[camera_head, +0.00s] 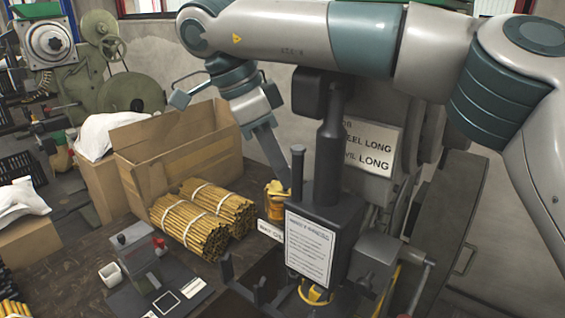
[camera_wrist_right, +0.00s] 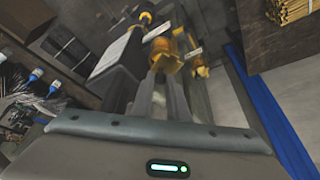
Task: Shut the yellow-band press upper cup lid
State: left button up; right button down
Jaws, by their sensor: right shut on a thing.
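The press (camera_head: 325,215) is dark grey with a printed sheet on its front and a yellow band (camera_head: 313,293) low down. A yellow-orange cup (camera_head: 275,208) is at its left side, partly behind the press. My right gripper (camera_head: 282,183) reaches down from above, its fingertips at the top of this cup. In the right wrist view my right gripper (camera_wrist_right: 163,78) is shut, with its tips on a yellow-orange part (camera_wrist_right: 162,50), apparently the cup lid. The fingers hide much of it, and I cannot tell the lid's angle. My left gripper is not in view.
Two bundles of yellow rods (camera_head: 190,226) lie on the bench in front of an open cardboard box (camera_head: 180,150). A dark post (camera_head: 297,172) rises close beside my right gripper.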

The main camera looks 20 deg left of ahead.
pick_arm(q)
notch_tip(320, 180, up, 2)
jog(key=shift+p, duration=0.9)
pick_arm(e)
jog(key=m, duration=0.1)
jog(key=m+g, duration=0.1)
jog(key=m, duration=0.1)
jog(key=s+m+g, duration=0.1)
jog(key=m, duration=0.1)
jog(key=shift+a+r+h, duration=0.1)
jog(key=shift+a+h, duration=0.15)
jog(key=shift+h, duration=0.05)
jog(key=shift+s+m, duration=0.1)
jog(key=shift+m, duration=0.2)
jog(key=c, duration=1.7)
grip_release()
jog(key=shift+a, duration=0.1)
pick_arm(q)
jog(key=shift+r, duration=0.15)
pick_arm(e)
jog(key=shift+r, duration=0.1)
